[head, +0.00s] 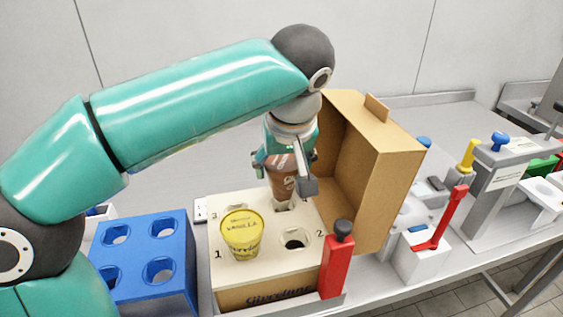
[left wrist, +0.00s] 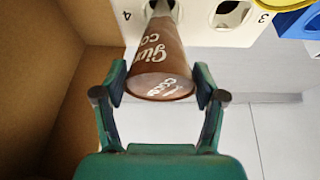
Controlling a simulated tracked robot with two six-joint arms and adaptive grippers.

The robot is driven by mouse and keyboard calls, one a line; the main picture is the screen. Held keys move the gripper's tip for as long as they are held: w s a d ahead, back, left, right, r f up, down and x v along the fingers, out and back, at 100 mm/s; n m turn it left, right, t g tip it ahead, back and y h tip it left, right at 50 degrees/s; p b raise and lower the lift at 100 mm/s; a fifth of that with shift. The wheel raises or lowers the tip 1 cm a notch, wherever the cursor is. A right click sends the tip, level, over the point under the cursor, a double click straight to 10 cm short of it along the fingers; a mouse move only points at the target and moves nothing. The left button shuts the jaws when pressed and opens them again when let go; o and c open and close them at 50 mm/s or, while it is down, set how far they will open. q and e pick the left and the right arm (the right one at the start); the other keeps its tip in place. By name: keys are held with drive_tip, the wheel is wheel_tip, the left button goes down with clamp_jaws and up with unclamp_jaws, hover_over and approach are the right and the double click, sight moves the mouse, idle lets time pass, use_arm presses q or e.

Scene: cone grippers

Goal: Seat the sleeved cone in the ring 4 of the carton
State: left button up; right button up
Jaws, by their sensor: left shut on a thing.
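My left gripper (head: 288,168) is shut on the brown sleeved cone (head: 284,188), which has white lettering. In the left wrist view the fingers (left wrist: 160,88) sit on both sides of the cone (left wrist: 158,62), whose wide end faces the camera. The cone is about upright, with its narrow end down at the back-right hole of the carton's cream top (head: 262,212). The label 4 (left wrist: 127,15) shows beside that end. Whether the tip is inside ring 4 or just above it, I cannot tell. My right gripper is not in view.
Ring 2 (head: 295,243) is empty. The open cardboard lid (head: 375,165) rises right behind the gripper.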

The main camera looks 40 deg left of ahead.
sight(284, 182)
use_arm(q)
drive_tip(key=shift+s+d+f+b, duration=0.15)
drive_tip(key=shift+f+b, duration=1.4)
drive_tip(key=shift+f, duration=0.35)
drive_tip(key=o, duration=1.3)
drive_tip(key=shift+c, duration=0.2)
drive_tip(key=v, duration=1.2)
drive_tip(key=shift+f, duration=0.1)
